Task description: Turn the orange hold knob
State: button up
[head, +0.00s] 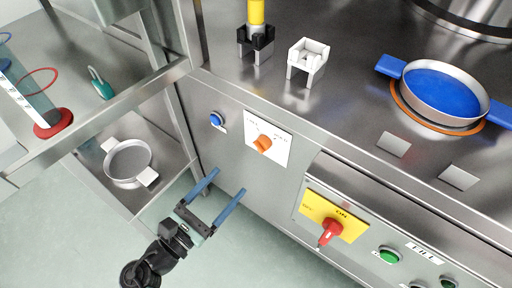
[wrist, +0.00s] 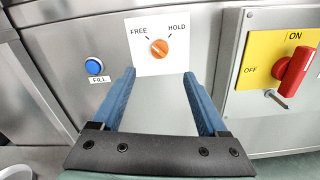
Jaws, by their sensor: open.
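The orange hold knob (head: 263,143) sits on a white plate on the front panel of the steel machine. In the wrist view the knob (wrist: 159,48) shows between and beyond my fingertips, on a plate (wrist: 146,65) marked FREE at left and HOLD at right. Its pointer direction is hard to tell. My gripper (head: 230,182) is open, its two blue fingers apart and empty, below the knob in the head view. In the wrist view my gripper (wrist: 159,73) points up toward the knob without visibly touching it.
A blue FILL button (head: 216,119) is left of the knob. A red switch (head: 329,232) on a yellow plate is at right. A blue-handled pan (head: 443,92) and white block (head: 307,62) stand on top. A steel shelf unit (head: 165,80) is at left.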

aim_at(258, 149)
jog(key=b+x, duration=0.3)
jog(key=x, duration=0.9)
grip_shut()
